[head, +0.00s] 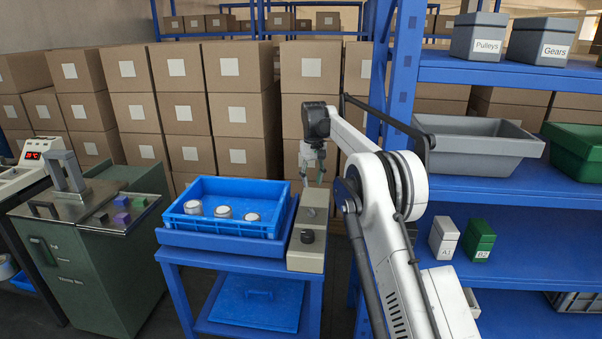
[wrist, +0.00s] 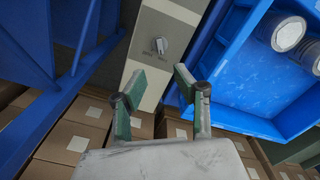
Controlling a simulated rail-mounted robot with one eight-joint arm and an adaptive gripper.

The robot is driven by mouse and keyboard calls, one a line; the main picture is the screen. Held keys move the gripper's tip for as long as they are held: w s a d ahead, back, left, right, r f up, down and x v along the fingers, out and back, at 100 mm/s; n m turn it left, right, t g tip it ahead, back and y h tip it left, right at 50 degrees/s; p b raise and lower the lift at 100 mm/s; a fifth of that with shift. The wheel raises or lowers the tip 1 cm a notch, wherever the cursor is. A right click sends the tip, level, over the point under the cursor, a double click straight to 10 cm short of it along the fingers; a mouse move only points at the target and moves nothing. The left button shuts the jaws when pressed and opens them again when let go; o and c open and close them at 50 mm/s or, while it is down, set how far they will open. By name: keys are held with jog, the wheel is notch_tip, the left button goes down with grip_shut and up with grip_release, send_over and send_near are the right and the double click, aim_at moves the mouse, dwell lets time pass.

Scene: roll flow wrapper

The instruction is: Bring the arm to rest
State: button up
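My gripper (head: 317,170) hangs from the raised white arm, just above the back end of a beige control box. In the wrist view my gripper (wrist: 158,84) has its two green-grey fingers spread apart, with nothing between them. The beige box (head: 306,258) stands at the right end of the blue cart, beside the blue bin. I cannot tell the exact gap between fingers and box.
The blue bin (head: 186,224) holds several white-topped rolls and sits on a blue cart (head: 205,259). A blue shelf rack (head: 520,190) with grey and green bins stands right. Stacked cartons (head: 235,70) fill the back. A green cabinet (head: 120,270) stands left.

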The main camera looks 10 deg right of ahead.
jog(key=s+r+m+t, duration=0.1)
jog(key=s+r+t, duration=0.2)
jog(key=s+r, duration=1.4)
jog(key=s+r+t, duration=0.2)
jog(key=s, duration=1.5)
jog(key=s+f+m+t, duration=0.1)
jog(key=s+f, duration=0.4)
jog(key=s, duration=0.6)
jog(key=s+f+t, duration=0.1)
jog(key=s+f, duration=0.5)
jog(key=s, duration=0.5)
jog(key=shift+s+f+m, duration=0.3)
jog(key=shift+s+m, duration=0.05)
jog(key=shift+m, duration=0.05)
jog(key=shift+o, duration=0.5)
